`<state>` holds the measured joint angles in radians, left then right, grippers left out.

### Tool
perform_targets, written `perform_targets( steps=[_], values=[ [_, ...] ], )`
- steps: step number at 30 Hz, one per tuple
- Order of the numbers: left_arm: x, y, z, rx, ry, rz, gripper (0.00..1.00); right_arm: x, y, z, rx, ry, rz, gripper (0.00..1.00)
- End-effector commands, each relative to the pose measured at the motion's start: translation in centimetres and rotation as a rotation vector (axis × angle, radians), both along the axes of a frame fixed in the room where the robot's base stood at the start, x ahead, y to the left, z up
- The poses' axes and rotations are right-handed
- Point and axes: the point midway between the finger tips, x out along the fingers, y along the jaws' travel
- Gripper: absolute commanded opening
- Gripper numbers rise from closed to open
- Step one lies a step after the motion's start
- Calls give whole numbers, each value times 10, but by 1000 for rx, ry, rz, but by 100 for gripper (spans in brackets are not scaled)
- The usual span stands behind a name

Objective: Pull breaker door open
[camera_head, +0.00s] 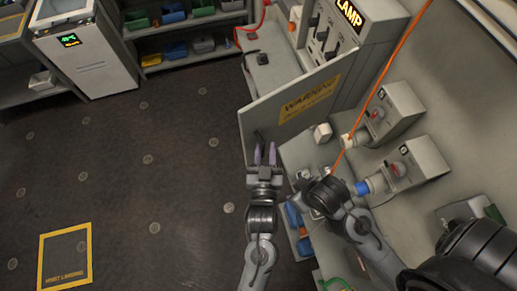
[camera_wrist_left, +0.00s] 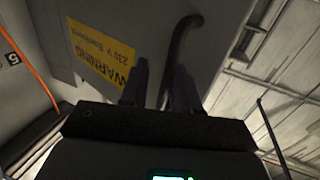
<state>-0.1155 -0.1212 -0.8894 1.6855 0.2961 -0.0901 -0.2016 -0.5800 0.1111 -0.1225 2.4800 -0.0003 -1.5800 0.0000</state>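The grey breaker door (camera_head: 288,117) with a yellow warning label (camera_head: 308,100) juts out leftward beside the lamp cabinet (camera_head: 352,45) in the head view. The door also fills the upper middle of the left wrist view (camera_wrist_left: 135,22). A dark bar handle (camera_wrist_left: 177,50) is on its face near the free edge. My left gripper (camera_head: 265,153) is at this edge, its two purple fingers apart. In the left wrist view the handle's lower end lies between the fingers; contact cannot be told. My right gripper (camera_head: 314,200) is over the bench, its fingers unclear.
Grey boxes with red buttons (camera_head: 404,165) stand on the bench at right. An orange cable (camera_head: 385,70) crosses in front of them. Shelves with coloured bins (camera_head: 175,50) and a white cabinet (camera_head: 98,60) stand at the back. The dark floor (camera_head: 130,170) at left is clear.

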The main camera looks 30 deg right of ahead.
Motion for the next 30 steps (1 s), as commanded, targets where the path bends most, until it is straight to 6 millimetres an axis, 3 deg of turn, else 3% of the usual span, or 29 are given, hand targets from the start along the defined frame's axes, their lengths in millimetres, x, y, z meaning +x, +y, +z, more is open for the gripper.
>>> perform_targets(
  steps=[3, 22, 30],
  values=[
    [-1, -2, 2, -3, -3, -6, 38, 0, -1, -1, -3, 1, -1, 43],
    [0, 3, 3, -6, -7, 4, 38, -1, -4, -1, -14, 1, 7, 43],
    [-25, 19, 0, -6, -6, 3, 38, 0, -3, -11, -11, 0, 5, 43]
  ],
)
